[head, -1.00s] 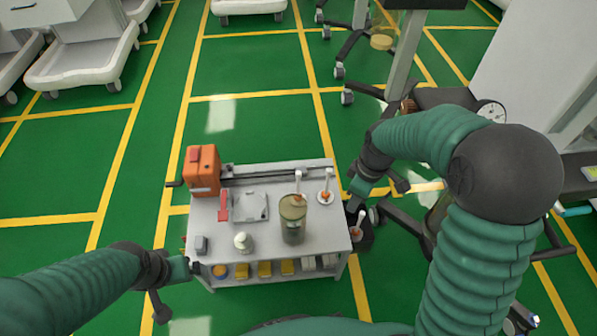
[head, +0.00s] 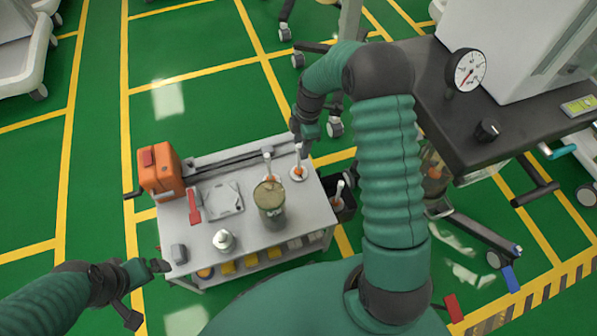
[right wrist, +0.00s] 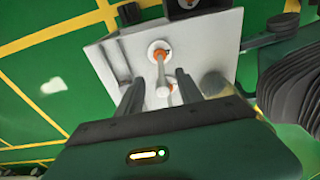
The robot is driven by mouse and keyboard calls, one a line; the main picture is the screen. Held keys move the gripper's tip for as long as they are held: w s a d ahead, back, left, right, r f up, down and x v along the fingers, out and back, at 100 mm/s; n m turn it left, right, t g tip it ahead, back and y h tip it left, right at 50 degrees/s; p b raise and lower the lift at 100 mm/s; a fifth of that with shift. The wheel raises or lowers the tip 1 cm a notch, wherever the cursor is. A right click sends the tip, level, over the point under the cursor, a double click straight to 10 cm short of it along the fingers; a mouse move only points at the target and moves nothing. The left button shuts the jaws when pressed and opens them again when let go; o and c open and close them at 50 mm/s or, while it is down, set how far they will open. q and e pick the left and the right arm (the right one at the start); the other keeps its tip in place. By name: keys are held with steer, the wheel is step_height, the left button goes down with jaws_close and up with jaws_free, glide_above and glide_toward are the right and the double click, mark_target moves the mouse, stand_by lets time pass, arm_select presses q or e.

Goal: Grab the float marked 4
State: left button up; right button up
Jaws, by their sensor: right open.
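Three floats with white stems and orange parts show in the head view. One float (head: 299,171) stands on the cart's back right corner, another (head: 268,168) stands behind the dark canister (head: 271,212), and a third (head: 339,197) is in a dark bin beside the cart. No number is readable on any. My right gripper (head: 302,146) is open, just above the back right corner float. In the right wrist view, one float (right wrist: 160,57) shows between the open fingers (right wrist: 160,78), apart from them. My left gripper (head: 160,266) is by the cart's front left corner; its jaws are unclear.
The grey cart (head: 300,220) also carries an orange box (head: 160,175), a red-handled item (head: 194,205), a metal plate (head: 225,199) and a white bottle (head: 223,240). Right of my right arm is a dark machine shelf (head: 440,110) with a gauge (head: 466,70).

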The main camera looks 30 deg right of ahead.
mark_target(299, 161)
steer(key=f+b, duration=0.1)
steer(key=f, duration=0.1)
steer(key=a+f+b, duration=0.1)
steer(key=f, duration=0.2)
steer(key=shift+a+b, duration=0.1)
steer(key=shift+b, duration=0.3)
jaws_close()
stand_by(0.9)
